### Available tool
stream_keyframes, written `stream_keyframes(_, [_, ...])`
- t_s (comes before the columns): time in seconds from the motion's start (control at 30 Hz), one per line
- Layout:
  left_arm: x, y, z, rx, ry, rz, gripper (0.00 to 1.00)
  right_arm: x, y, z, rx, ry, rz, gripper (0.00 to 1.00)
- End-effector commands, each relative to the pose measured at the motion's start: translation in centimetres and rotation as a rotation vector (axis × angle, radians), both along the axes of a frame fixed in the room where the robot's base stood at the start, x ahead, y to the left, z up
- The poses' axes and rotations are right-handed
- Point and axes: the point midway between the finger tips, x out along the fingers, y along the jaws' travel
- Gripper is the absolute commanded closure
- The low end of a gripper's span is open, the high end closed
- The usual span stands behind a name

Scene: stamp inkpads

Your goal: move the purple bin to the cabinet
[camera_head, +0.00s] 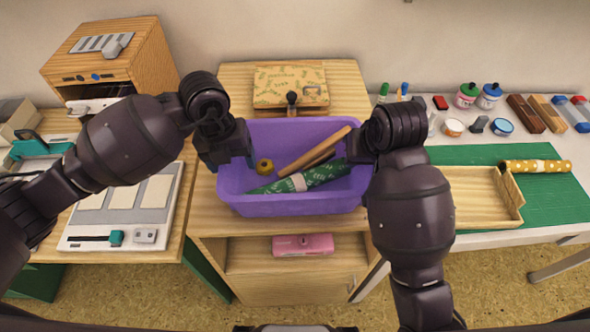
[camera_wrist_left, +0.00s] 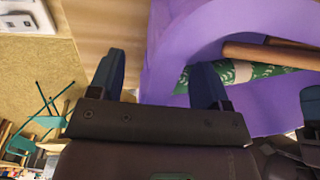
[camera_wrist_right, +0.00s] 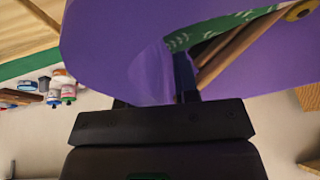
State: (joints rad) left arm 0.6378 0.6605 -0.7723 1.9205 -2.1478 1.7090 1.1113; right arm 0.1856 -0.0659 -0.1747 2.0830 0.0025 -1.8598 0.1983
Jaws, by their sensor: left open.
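The purple bin (camera_head: 290,205) sits level at the wooden cabinet (camera_head: 345,80), over its top and front edge; whether it rests there I cannot tell. It holds a green patterned roll (camera_head: 325,172), wooden rods (camera_head: 318,150) and a small yellow round thing (camera_head: 264,166). My left gripper (camera_head: 238,158) is open at the bin's left wall. In the left wrist view, one finger is outside the wall and one inside. My right gripper (camera_wrist_right: 155,95) is at the right wall, one finger inside, the other mostly hidden behind the wall; its grip on the wall is unclear.
A patterned box (camera_head: 290,85) stands on the cabinet behind the bin. A pink box (camera_head: 302,244) lies on the shelf below. The right table has a wooden tray (camera_head: 480,205) and a green mat (camera_head: 545,205). A wooden machine (camera_head: 140,60) and a white device (camera_head: 120,232) stand left.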

Motion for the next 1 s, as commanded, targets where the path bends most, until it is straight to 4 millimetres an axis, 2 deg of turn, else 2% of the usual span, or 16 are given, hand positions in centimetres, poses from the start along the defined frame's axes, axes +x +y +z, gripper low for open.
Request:
stream_keyframes(0.17, [0.1,0.2,1.5,-0.001,-0.004,-0.001,0.29,0.0,0.0,0.0,0.000,0.000,0.000,0.72])
stream_keyframes(0.63, [0.1,1.1,9.8,0.001,-0.004,0.000,0.29,0.0,0.0,0.0,0.000,0.000,0.000,0.72])
stream_keyframes(0.8, [0.1,1.3,11.4,0.002,-0.003,0.001,0.29,0.0,0.0,0.0,0.000,0.000,0.000,0.72])
stream_keyframes(1.0, [0.1,1.4,11.9,0.002,0.000,0.002,0.29,0.0,0.0,0.0,0.000,0.000,0.000,0.72])
